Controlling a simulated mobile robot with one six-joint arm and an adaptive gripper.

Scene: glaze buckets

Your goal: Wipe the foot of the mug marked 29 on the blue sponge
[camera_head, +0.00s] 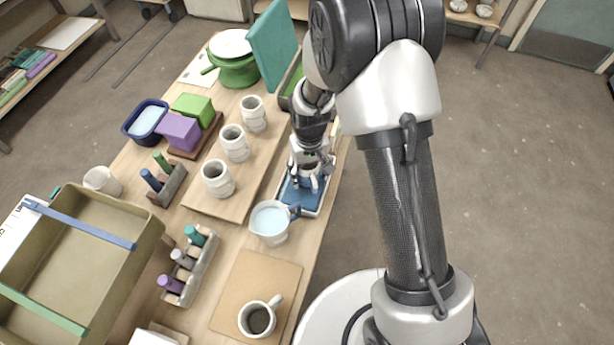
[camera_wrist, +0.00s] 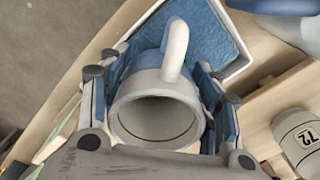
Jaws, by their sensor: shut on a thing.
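My gripper (camera_head: 309,172) is shut on a mug (camera_wrist: 155,112), which also shows in the head view (camera_head: 310,167). The mug has a pale grey rim and handle and a blue lower body. Its open mouth faces the wrist camera and its handle points to the top of that view. No number shows on it. The blue sponge (camera_wrist: 208,42) lies in a white-rimmed tray beneath the mug, and it also shows in the head view (camera_head: 295,197). The mug's foot is hidden, so I cannot tell whether it touches the sponge.
A jug of pale blue liquid (camera_head: 270,222) stands close in front of the tray. Another mug (camera_head: 258,318) stands on a tan board. A large olive box (camera_head: 85,240) sits far left.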

